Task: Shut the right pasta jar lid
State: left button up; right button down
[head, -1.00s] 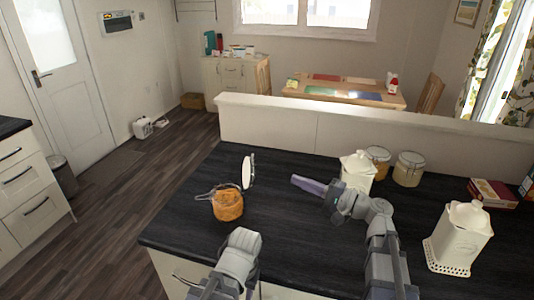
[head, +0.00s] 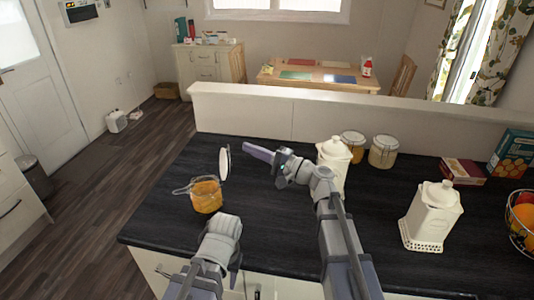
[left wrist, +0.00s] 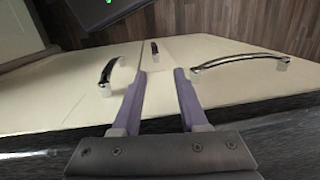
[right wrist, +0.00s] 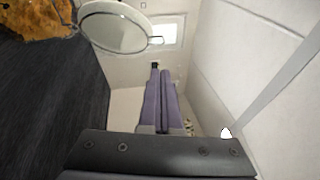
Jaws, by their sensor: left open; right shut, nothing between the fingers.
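A glass jar with orange contents (head: 206,197) stands upright on the dark counter at its left side. Its round lid (head: 224,163) is open, standing up on edge at the jar's right side. My right gripper (head: 246,146) is shut and empty, to the right of the lid, apart from it in the picture. In the right wrist view the lid (right wrist: 115,28) and part of the jar (right wrist: 38,18) show at upper left, left of the shut fingers (right wrist: 160,72). My left gripper (left wrist: 160,78) is open and empty before the cabinet fronts; its fingers are not clear in the head view.
Two lidded jars (head: 353,147) (head: 383,152) and a white canister (head: 332,166) stand behind my right arm. Another canister (head: 432,217), boxes (head: 462,171) and a fruit basket (head: 524,216) are at right. A low wall (head: 300,117) backs the counter (head: 185,232).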

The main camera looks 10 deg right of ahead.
aim_at(226, 161)
jog(key=shift+s+a+r, duration=0.2)
jog(key=shift+s+a, duration=0.05)
jog(key=shift+a, duration=0.55)
jog(key=shift+s+a+r, duration=0.15)
jog(key=shift+s+a, duration=0.1)
jog(key=shift+a, duration=0.55)
